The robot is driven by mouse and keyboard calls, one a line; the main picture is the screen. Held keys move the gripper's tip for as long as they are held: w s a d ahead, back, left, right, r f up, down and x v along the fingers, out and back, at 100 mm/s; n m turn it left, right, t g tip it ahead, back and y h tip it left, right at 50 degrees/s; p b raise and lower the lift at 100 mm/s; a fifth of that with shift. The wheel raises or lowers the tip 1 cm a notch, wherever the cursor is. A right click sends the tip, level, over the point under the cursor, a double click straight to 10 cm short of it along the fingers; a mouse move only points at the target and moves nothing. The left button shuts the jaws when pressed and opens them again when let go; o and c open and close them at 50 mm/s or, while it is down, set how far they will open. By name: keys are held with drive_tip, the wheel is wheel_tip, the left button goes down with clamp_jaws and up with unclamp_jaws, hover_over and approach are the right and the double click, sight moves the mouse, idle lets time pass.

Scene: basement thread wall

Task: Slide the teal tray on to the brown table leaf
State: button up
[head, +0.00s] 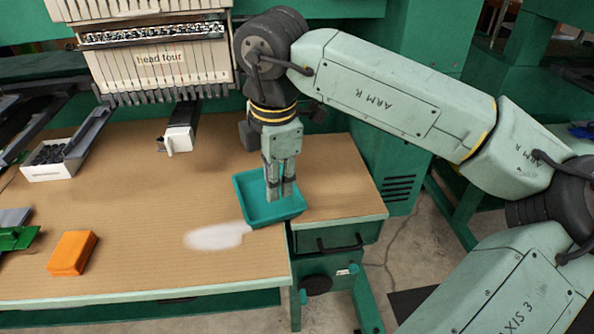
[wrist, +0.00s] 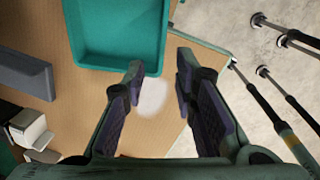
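The teal tray (head: 248,206) sits on the brown tabletop near its right front corner, by the step where the top meets a narrower brown section (head: 345,185) on the right. Which section is the leaf is not marked. My gripper (head: 280,197) points down at the tray in the head view, its fingertips in front of the tray's inside. In the wrist view the tray (wrist: 118,35) is at the upper left. There my gripper (wrist: 160,72) has its fingers apart, with the tray's corner near the gap between them. Nothing is clearly clamped; contact with the tray cannot be told.
A white patch (head: 218,236) lies on the top just left of the tray. An orange block (head: 72,252) and a green item (head: 18,238) are at the left. A grey-and-white bin (head: 60,160) and a white box (head: 180,139) stand behind. The top's middle is clear.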

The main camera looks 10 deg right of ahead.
sight(276, 213)
drive_tip(key=shift+d+m, duration=0.1)
drive_tip(key=shift+m, duration=0.5)
drive_tip(key=f, duration=0.3)
drive_tip(key=w+f+p, duration=0.1)
drive_tip(key=f, duration=0.3)
drive_tip(key=f+p, duration=0.1)
drive_tip(key=f, duration=0.2)
drive_tip(key=shift+w+a+f, duration=0.15)
drive_tip(key=shift+a+f, duration=0.05)
drive_tip(key=shift+f, duration=0.2)
clamp_jaws()
